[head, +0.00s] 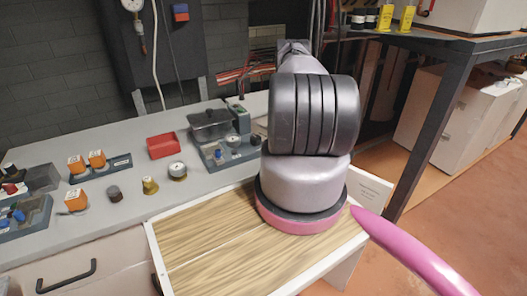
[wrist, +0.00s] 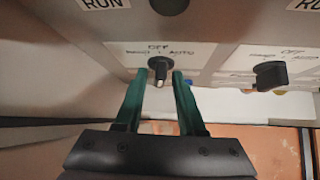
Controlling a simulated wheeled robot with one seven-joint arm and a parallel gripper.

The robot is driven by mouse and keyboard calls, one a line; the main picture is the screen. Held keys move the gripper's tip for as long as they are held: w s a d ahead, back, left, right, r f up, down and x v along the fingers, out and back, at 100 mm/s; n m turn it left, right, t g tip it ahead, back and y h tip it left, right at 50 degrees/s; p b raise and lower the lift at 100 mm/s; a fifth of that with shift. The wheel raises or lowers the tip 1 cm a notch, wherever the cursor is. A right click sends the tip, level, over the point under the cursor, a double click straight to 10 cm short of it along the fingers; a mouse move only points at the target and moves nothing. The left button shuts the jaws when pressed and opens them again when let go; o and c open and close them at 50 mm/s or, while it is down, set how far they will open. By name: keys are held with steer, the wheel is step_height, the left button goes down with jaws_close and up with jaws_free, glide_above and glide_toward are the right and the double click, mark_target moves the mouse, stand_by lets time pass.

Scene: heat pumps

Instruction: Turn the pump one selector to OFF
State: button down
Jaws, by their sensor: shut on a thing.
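In the wrist view a black selector knob (wrist: 158,68) sits on a white plate (wrist: 195,54) hand-lettered OFF at the top, with HAND and AUTO lower down. A pale mark shows at the knob's lower end in this view. My gripper (wrist: 158,76) has its two green fingers on either side of the knob, shut on it. A second black selector (wrist: 271,74) with a similar plate is to the right, untouched. I cannot read any pump number. In the head view my arm hides the gripper and the selectors.
A RUN label (wrist: 103,3) and a dark round fitting (wrist: 170,4) are above the selector. In the head view, a grey bench (head: 115,215) holds a red tray (head: 162,146) and several small parts. A dark-framed shelf (head: 440,120) stands at right. Floor is open at lower right.

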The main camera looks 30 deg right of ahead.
stand_by(0.3)
steer(key=c, duration=0.9)
jaws_free()
steer(key=shift+o, duration=0.2)
